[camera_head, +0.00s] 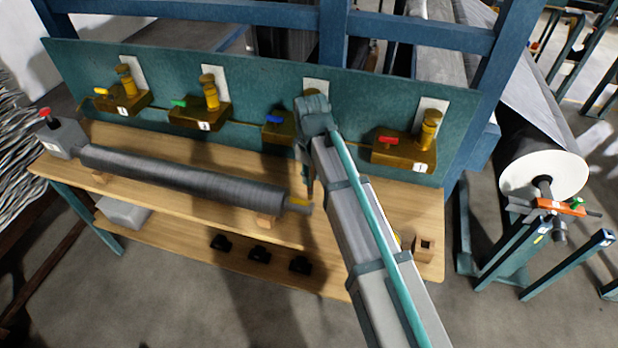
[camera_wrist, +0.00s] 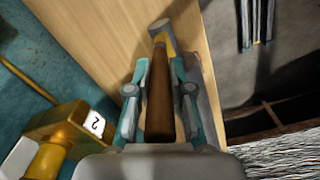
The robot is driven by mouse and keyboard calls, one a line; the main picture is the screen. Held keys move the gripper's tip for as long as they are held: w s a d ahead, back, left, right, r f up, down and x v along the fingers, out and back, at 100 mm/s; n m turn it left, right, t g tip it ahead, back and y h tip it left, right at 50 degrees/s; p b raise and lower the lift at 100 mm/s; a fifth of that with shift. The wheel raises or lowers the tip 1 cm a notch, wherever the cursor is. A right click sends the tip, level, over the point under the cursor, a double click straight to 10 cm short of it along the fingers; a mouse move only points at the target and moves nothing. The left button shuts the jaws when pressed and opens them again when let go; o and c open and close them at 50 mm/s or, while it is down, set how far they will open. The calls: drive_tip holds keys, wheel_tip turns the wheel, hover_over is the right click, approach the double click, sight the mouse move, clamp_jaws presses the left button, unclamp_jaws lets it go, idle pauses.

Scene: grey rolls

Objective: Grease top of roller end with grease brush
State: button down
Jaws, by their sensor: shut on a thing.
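My gripper (camera_head: 307,182) points down at the right end of the grey roller (camera_head: 180,180). In the wrist view its teal fingers (camera_wrist: 159,75) are shut on the brown handle of the grease brush (camera_wrist: 159,105). A yellow patch shows beyond the handle, beside the grey roller end (camera_wrist: 159,23). The yellow also shows at the roller end (camera_head: 304,209) in the head view. I cannot tell whether it is the brush tip or grease, nor whether the brush touches the roller. The roller lies on wooden supports, and my gripper partly hides it in the wrist view.
The wooden bench (camera_head: 400,222) has a teal back panel (camera_head: 270,75) with several brass blocks (camera_head: 408,150) bearing coloured levers. A grey block with a red knob (camera_head: 60,137) stands at the roller's left end. Black parts (camera_head: 259,252) lie on the lower shelf. A small wooden box (camera_head: 425,249) sits right.

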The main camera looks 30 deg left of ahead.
drive_tip(key=shift+d+r+p, duration=0.1)
drive_tip(key=shift+r+p, duration=1.2)
drive_tip(key=shift+r, duration=1.25)
drive_tip(key=shift+w, duration=0.1)
